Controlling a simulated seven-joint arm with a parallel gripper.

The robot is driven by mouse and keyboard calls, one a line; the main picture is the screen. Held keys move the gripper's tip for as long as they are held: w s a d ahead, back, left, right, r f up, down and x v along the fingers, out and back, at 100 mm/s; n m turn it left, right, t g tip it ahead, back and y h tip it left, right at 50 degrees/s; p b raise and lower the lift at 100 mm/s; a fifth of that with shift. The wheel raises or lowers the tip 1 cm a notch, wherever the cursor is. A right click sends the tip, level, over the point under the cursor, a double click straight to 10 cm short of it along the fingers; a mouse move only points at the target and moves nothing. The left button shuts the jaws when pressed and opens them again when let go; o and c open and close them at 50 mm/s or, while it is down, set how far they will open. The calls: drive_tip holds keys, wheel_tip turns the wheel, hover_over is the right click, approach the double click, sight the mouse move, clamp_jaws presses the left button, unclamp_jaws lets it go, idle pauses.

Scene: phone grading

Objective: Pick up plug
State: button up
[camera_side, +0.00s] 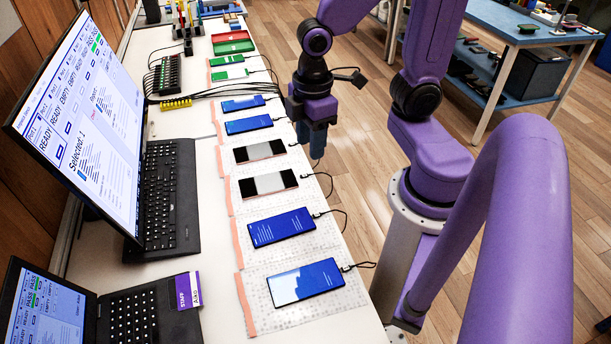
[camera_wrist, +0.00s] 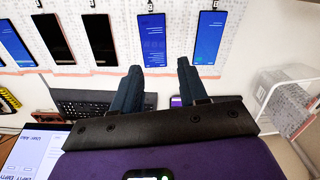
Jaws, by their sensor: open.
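Small dark plugs with black cables sit at the right ends of the phones in the side view, such as the plug at the nearest blue-screen phone (camera_side: 346,268) and one at the phone behind it (camera_side: 317,214). In the wrist view, plugs show at the phones' top ends, including one plug (camera_wrist: 150,7) and another plug (camera_wrist: 216,5). Which plug is meant cannot be told. My gripper (camera_side: 317,145) hangs above the right side of the phone row. In the wrist view my gripper (camera_wrist: 158,66) has its two fingers apart, with nothing between them.
Phones lie in a row on light mats, including a blue-screen phone (camera_side: 305,282) and a black-and-grey one (camera_side: 268,184). A laptop (camera_side: 160,195) stands left of them. Green and red trays (camera_side: 233,42) are at the far end. A white wire rack (camera_wrist: 285,95) stands at right in the wrist view.

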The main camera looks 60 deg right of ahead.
drive_tip(key=w+d+f+m, duration=0.1)
drive_tip(key=w+d+f, duration=0.3)
drive_tip(key=w+d, duration=0.2)
drive_tip(key=m, duration=0.1)
hover_over(305, 175)
drive_tip(key=f, duration=1)
drive_tip(key=s+f, duration=0.1)
drive_tip(key=f, duration=0.5)
drive_tip(key=shift+w+d+f, duration=0.1)
drive_tip(key=shift+w+f, duration=0.15)
drive_tip(key=shift+f, duration=0.6)
drive_tip(key=shift+w+f, duration=0.25)
drive_tip(key=shift+f, duration=1.5)
drive_tip(key=shift+f, duration=0.25)
clamp_jaws()
